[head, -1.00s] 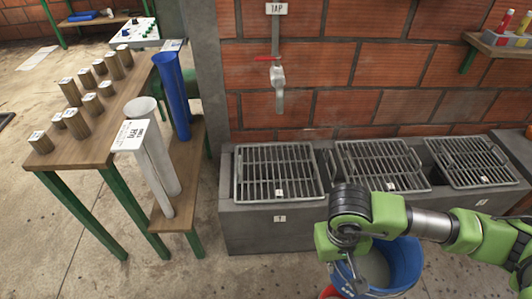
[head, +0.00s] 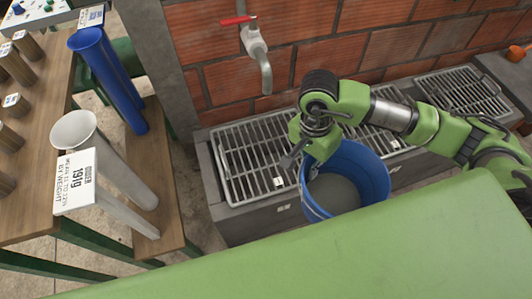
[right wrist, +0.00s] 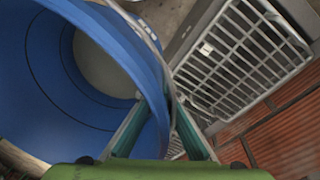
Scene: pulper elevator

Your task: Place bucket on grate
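The blue bucket (head: 365,176), with greyish content inside, hangs upright or nearly so in front of the trough, its top overlapping the right end of the left grate (head: 235,163) in the head view. I cannot tell whether it touches the trough. My right gripper (head: 296,155) is at the bucket's left rim. In the right wrist view its fingers (right wrist: 163,122) lie on both sides of the bucket wall (right wrist: 45,95), and a grate (right wrist: 235,65) shows beside it. The middle grate (head: 385,140) is partly hidden by my arm. My left gripper is out of view.
A tap (head: 257,52) with a red handle hangs on the brick wall above the left grate. The right grate (head: 465,92) is bare. At left, a wooden table (head: 45,150) and bench carry a blue tube (head: 112,80) and a white tube (head: 105,155).

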